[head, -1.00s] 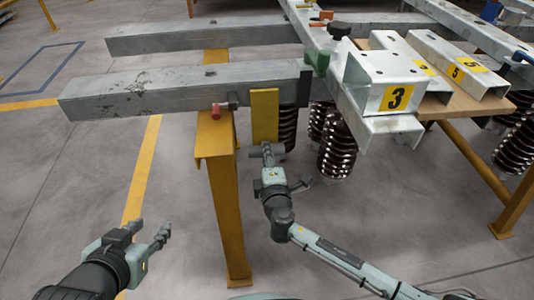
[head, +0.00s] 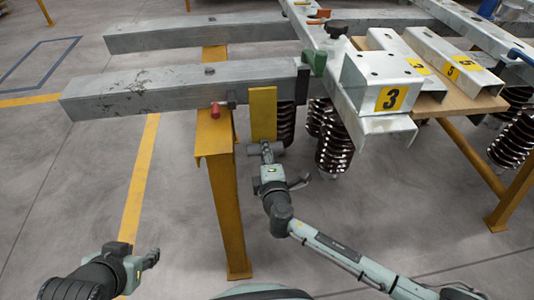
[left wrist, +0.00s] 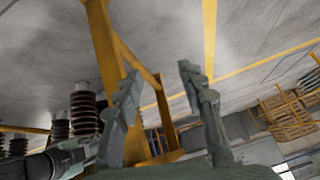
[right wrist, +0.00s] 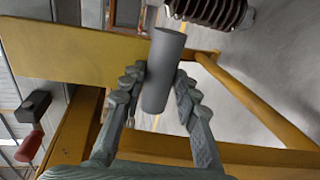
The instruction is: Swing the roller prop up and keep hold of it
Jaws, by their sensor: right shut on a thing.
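The roller prop is a flat yellow plate (head: 263,115) hanging down beside the front grey beam, with a grey roller (head: 277,148) at its lower end. My right gripper (head: 267,156) reaches it from below. In the right wrist view, the roller (right wrist: 164,68) lies between the fingers of my right gripper (right wrist: 157,92), which is shut on it; the yellow plate (right wrist: 70,50) extends to the left. My left gripper (head: 150,262) is low at the left, away from the prop. In the left wrist view, the fingers of my left gripper (left wrist: 158,82) are apart with nothing between them.
The front grey beam (head: 160,88) lies over a yellow trestle leg (head: 225,200). A red-ended pin (head: 215,109) sticks out beside the prop. Dark coil springs (head: 336,150) and a bracket marked 3 (head: 385,75) are to the right. The floor at left is clear.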

